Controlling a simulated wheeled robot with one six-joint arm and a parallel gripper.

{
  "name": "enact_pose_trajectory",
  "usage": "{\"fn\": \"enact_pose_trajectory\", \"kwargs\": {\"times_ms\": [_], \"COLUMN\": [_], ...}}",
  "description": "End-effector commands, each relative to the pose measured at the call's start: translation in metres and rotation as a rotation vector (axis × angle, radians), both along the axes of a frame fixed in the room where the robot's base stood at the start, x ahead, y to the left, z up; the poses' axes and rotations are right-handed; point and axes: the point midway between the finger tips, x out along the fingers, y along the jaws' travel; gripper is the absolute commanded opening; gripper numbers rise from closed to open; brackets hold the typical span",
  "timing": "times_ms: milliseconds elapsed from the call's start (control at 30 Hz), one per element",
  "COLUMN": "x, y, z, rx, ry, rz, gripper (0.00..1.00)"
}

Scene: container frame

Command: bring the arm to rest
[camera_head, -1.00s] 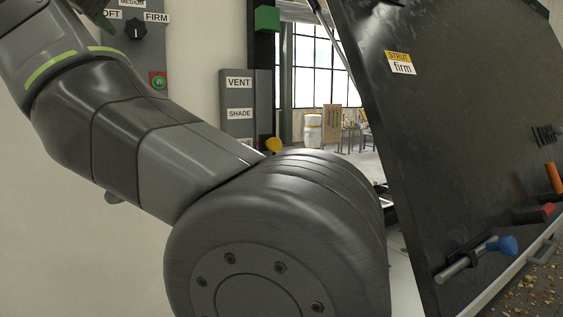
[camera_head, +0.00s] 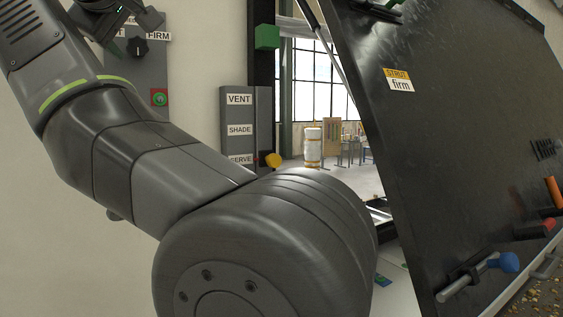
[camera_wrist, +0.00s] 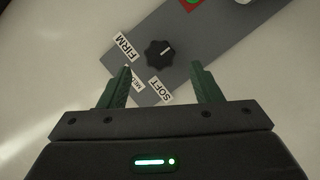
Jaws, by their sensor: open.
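My gripper (camera_wrist: 161,84) is open and empty, its two green fingers apart in front of the dial panel (camera_wrist: 205,40). A black knob (camera_wrist: 159,53) shows just beyond and between the fingertips, with no visible contact. The labels SOFT, FIRM and a partly hidden middle one lie around the knob. In the head view my gripper (camera_head: 132,28) is at the top left, covering part of the panel's labels above the knob (camera_head: 137,47). My arm is bent across the left half of that view.
A black hatch panel (camera_head: 450,120) stands tilted at the right, with a "STRUT firm" sticker and coloured-handled parts. A grey VENT/SHADE/SERVE panel (camera_head: 239,115) with a yellow knob (camera_head: 272,160) is on the wall beside the opening. A red-framed green button (camera_head: 159,97) sits below the dial.

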Motion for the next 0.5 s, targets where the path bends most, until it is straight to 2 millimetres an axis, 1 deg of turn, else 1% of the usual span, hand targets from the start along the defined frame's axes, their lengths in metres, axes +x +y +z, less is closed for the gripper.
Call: {"fn": "enact_pose_trajectory", "kwargs": {"times_ms": [33,267,400,500], "x": [0.008,0.044,0.068,0.064], "y": [0.001,0.009,0.013,0.014], "z": [-0.001,-0.009,-0.014,-0.015], "rx": [-0.002,-0.002,-0.001,-0.126], "ry": [0.001,0.001,0.000,-0.077], "rz": [-0.004,-0.004,-0.004,0.001], "gripper": [0.58,0.58,0.58,0.58]}}
